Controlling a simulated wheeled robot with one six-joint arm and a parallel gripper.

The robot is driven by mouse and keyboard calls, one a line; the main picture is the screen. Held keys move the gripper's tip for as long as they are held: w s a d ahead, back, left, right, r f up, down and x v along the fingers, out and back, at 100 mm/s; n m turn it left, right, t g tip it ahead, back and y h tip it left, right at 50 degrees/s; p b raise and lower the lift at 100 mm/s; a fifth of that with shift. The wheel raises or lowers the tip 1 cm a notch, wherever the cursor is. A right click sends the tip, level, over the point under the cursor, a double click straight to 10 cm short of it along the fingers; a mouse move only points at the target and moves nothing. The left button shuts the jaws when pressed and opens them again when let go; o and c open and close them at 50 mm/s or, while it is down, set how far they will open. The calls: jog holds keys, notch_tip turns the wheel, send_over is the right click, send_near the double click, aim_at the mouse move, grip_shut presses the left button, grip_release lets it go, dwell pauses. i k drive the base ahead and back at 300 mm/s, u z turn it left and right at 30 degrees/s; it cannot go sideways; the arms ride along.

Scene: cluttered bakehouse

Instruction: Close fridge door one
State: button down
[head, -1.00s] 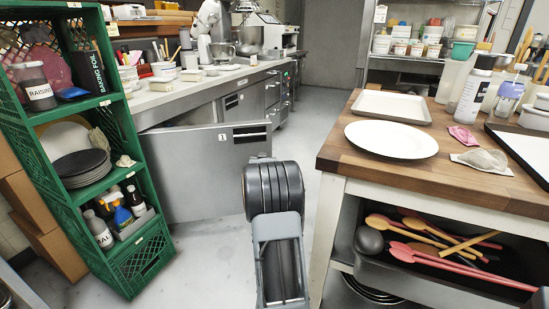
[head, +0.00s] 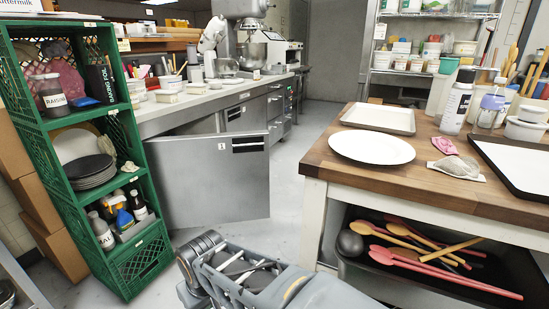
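Fridge door one (head: 190,185) is a flat grey metal panel with a small white "1" label and a dark handle slot near its upper right corner. It stands open, jutting from the front of the long metal counter (head: 165,122) into the aisle. Its left side is partly hidden by the green rack, and its hinge cannot be made out. My arm shows at the bottom middle, in front of and below the door in the picture, with floor visible between. My gripper's fingers are not in the head view.
A green crate rack (head: 132,190) with bottles and plates stands close at the left. A wood-topped table (head: 330,160) with a white plate (head: 372,147) and trays bounds the right. Bare grey floor (head: 290,190) lies between door and table.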

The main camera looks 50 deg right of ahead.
aim_at(215, 178)
jog(key=u, duration=0.35)
jog(key=i, duration=1.35)
jog(key=z, duration=1.4)
jog(key=i, duration=0.9)
jog(key=z, duration=0.95)
